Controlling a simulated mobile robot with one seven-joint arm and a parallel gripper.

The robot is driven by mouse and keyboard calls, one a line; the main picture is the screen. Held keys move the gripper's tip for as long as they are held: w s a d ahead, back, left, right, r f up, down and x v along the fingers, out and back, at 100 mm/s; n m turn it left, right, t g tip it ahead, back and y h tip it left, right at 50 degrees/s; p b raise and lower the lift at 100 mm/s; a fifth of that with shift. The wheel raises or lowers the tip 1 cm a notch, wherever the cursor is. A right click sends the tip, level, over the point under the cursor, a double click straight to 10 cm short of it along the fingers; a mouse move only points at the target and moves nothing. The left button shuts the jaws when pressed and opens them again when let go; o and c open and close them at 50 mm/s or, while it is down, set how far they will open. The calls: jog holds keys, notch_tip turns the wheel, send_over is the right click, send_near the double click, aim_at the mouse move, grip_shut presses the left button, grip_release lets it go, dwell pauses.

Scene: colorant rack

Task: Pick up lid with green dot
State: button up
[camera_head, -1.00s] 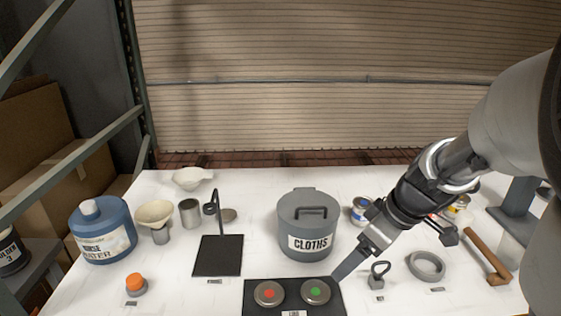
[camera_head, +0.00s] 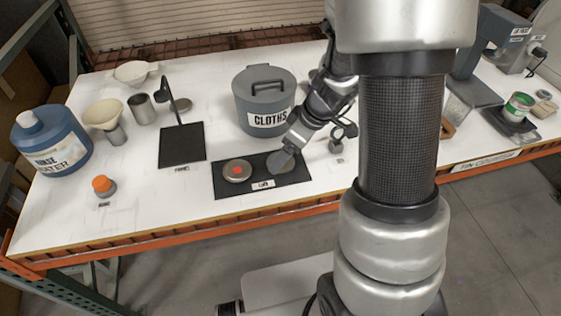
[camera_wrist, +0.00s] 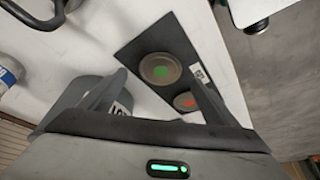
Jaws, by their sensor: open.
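The lid with the green dot (camera_wrist: 160,69) is a round, flat metal lid on a black mat (camera_wrist: 134,50). In the wrist view it lies between and just beyond the two spread fingers of my gripper (camera_wrist: 158,84), which is open and empty. In the head view my gripper (camera_head: 280,161) is over the right half of the mat and hides the green dot. The lid with the red dot (camera_head: 237,170) lies on the left half of the mat, and also shows in the wrist view, partly behind the right finger (camera_wrist: 185,101). I cannot tell the exact height of the fingers above the lid.
The grey CLOTHS bin (camera_head: 264,101) stands just behind the mat, close to my arm. A black stand (camera_head: 182,144) with an upright post is to the left. An orange-capped item (camera_head: 104,187) stands near the front edge. A small hooked weight (camera_head: 336,145) is right of the gripper.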

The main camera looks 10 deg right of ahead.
jog(key=x, duration=0.4)
jog(key=shift+r, duration=0.1)
jog(key=c, duration=1.1)
